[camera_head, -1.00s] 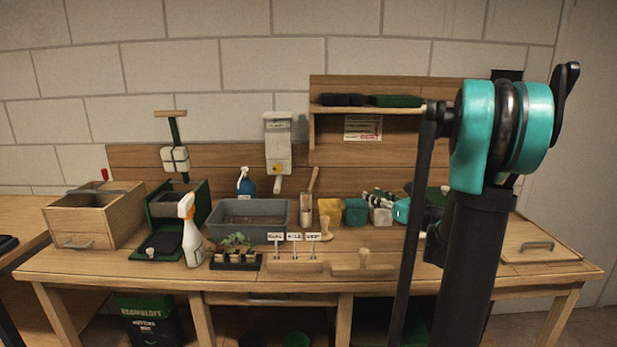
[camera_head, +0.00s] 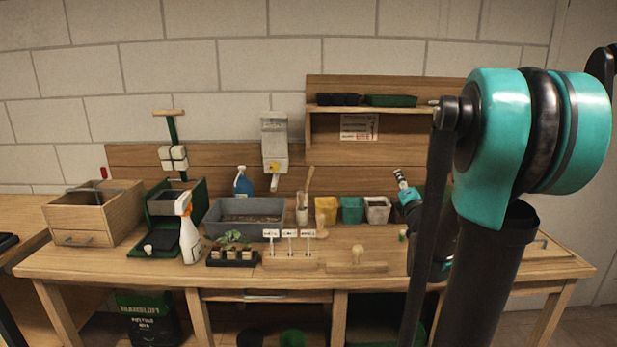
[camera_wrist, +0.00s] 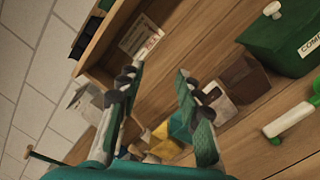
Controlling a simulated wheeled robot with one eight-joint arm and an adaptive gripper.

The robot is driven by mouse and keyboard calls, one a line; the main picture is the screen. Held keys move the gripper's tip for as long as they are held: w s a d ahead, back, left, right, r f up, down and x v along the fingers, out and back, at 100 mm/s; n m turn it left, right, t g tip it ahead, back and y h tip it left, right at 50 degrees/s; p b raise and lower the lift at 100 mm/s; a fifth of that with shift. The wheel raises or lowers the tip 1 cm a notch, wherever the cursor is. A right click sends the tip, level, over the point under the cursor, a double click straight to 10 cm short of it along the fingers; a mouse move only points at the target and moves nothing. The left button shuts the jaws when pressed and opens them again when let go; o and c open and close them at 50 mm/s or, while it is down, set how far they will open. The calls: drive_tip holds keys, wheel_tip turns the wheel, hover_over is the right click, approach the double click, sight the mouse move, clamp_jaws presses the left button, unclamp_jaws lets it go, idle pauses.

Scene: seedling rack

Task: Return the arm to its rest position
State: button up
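My arm rises at the right of the head view, its large teal joint close to the camera. My gripper (camera_head: 400,179) shows small in the head view, above the right part of the bench and tilted up, partly beside my dark arm link. In the wrist view my gripper (camera_wrist: 160,72) has its two fingers well apart, with nothing between them. The wooden bench (camera_head: 240,279) lies below it. A yellow pot (camera_head: 326,208), a teal pot (camera_head: 352,210) and a white pot (camera_head: 377,210) stand just left of the gripper.
A wooden shelf (camera_head: 410,112) is fixed above the bench's right side. A grey tub (camera_head: 246,230), a spray bottle (camera_head: 190,237), a seedling tray (camera_head: 232,258) and a wooden box (camera_head: 96,213) stand further left. A green labelled box (camera_wrist: 285,42) shows in the wrist view.

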drive_tip(key=s+d+f+m+g+h, duration=0.1)
drive_tip(key=s+f+m+g+h, duration=0.45)
drive_tip(key=s+f+m, duration=0.7)
drive_tip(key=s+a+f+m+g+y, duration=0.3)
drive_tip(key=s+a+f+m+g, duration=0.2)
drive_tip(key=s+f, duration=0.2)
drive_tip(key=s+a+f+m+g+y, duration=0.3)
drive_tip(key=s+a+f+m+g, duration=0.1)
drive_tip(key=s+f, duration=0.4)
drive_tip(key=shift+s+a+m+g, duration=0.35)
drive_tip(key=shift+s+a+m, duration=0.5)
drive_tip(key=shift+s+a, duration=0.3)
drive_tip(key=shift+y, duration=0.25)
